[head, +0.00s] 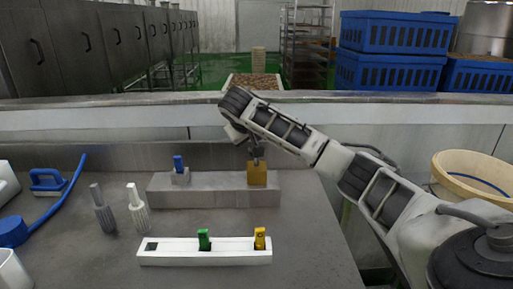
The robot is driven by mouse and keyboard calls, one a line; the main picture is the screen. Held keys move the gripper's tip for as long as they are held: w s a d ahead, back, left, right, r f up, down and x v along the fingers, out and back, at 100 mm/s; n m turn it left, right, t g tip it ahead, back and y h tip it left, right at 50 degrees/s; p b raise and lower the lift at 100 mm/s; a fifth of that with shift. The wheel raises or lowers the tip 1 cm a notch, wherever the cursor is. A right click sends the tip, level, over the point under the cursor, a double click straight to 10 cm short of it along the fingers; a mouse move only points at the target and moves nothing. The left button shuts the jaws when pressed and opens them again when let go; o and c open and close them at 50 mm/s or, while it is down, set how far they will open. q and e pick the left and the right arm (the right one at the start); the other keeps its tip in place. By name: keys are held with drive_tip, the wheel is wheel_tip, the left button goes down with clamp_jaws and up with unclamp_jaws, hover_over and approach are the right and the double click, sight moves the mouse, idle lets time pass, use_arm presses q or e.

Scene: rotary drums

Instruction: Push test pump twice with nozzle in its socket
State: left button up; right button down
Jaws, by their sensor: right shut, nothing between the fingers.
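A grey block (222,193) stands on the table. At its left end a blue nozzle-like piece (178,163) stands upright in a small grey holder (181,178). At its right end is a yellow-brown cube (257,176), perhaps the test pump. In front, a white rack (180,257) holds a green piece (204,240) and a yellow piece (260,239) upright. Its left socket (151,246) looks dark and empty. My left gripper is not in view.
A grey ribbed piece (103,211) and a white ribbed piece (138,211) stand left of the rack. A blue hose (62,202) and a blue handled item (47,181) lie at the far left. A beige bucket (472,176) stands at the right.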

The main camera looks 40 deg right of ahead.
drive_tip(key=shift+f, duration=0.35)
drive_tip(key=shift+f, duration=1.5)
idle(1.3)
drive_tip(key=shift+r, duration=0.1)
drive_tip(key=shift+r+p, duration=0.6)
drive_tip(key=shift+r, duration=1.2)
drive_tip(key=shift+r, duration=2.5)
